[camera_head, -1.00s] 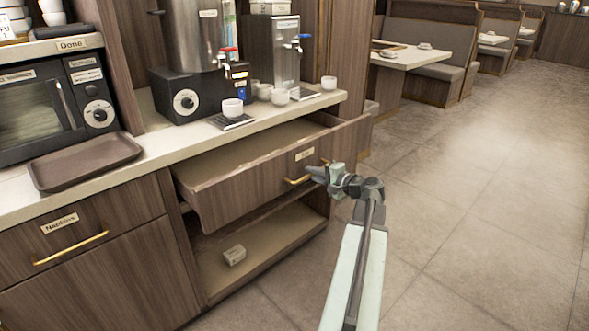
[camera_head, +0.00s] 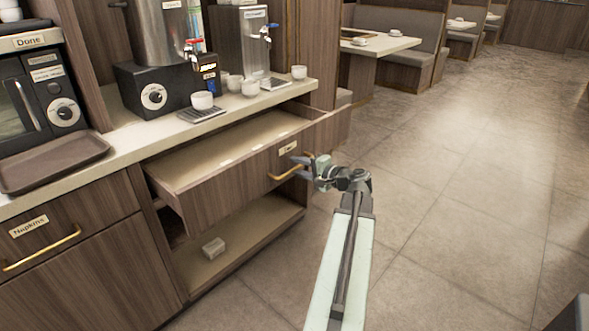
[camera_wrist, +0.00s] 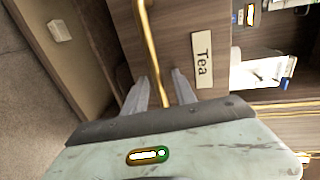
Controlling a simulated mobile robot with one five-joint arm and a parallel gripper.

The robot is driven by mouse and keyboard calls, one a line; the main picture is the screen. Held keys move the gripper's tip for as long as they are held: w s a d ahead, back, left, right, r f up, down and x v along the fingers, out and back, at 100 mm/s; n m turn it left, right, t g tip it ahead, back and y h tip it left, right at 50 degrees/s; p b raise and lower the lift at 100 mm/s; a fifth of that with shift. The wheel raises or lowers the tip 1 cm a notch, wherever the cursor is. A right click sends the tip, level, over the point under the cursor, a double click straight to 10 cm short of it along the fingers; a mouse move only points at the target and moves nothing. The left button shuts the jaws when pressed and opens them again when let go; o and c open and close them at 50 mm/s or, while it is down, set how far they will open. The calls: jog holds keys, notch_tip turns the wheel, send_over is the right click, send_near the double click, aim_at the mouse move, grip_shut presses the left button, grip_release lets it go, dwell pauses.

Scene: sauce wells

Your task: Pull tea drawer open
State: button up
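The tea drawer (camera_head: 225,185), brown wood with a "Tea" label, stands pulled out from under the counter. Its interior shows, with a few small pale items near the front. Its brass handle (camera_head: 285,173) is on the front panel. My gripper (camera_head: 303,167) is at the handle's right end. In the wrist view, the handle (camera_wrist: 150,40) runs between the two fingers of my gripper (camera_wrist: 161,78). The fingers are apart, with some space beside the bar. Contact with the handle cannot be told. The "Tea" label (camera_wrist: 202,60) is just right of the fingers.
An open shelf (camera_head: 235,250) with a small white box (camera_head: 213,247) lies below the drawer. The counter (camera_head: 150,137) holds drink dispensers, white cups and a brown tray (camera_head: 50,163). A closed napkins drawer (camera_head: 50,235) is at left. The floor (camera_head: 450,220) at right is clear.

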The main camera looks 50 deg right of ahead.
jog(key=shift+w+a, duration=0.1)
jog(key=shift+a, duration=0.05)
jog(key=p+v, duration=0.1)
jog(key=v, duration=0.6)
jog(key=shift+s+p, duration=0.3)
jog(key=shift+s, duration=0.15)
